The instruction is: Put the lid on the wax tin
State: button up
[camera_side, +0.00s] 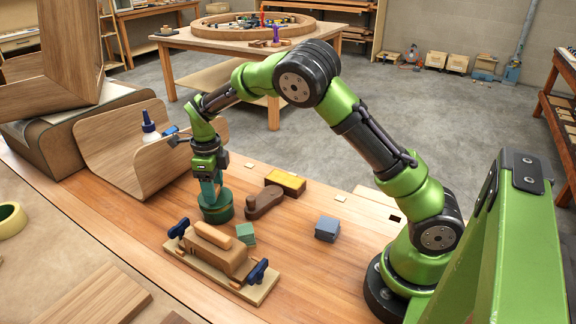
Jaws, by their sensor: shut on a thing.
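The wax tin looks to be the dark green round tin (217,212) standing upright on the bench, behind the clamped wooden block. My gripper (211,190) points straight down over the tin, its teal fingers at the tin's top. It is shut on what looks like the lid, a green round piece hard to tell apart from the tin. The fingers and the matching colour hide the seam, so I cannot tell whether the lid rests on the tin or sits just above it.
A clamped wooden block on a board (218,258) stands in front of the tin. Close to its right are green blocks (245,234), a brown wooden tool (264,203) and a yellow-topped box (285,182). A blue-grey block (328,229) lies farther right. A bent wood sheet (118,160) and glue bottle (150,128) stand left.

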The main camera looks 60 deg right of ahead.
jog(key=shift+f, duration=0.7)
dwell(0.6)
jog(key=o, duration=1.3)
jog(key=shift+o, duration=0.2)
jog(key=shift+r, duration=4.05)
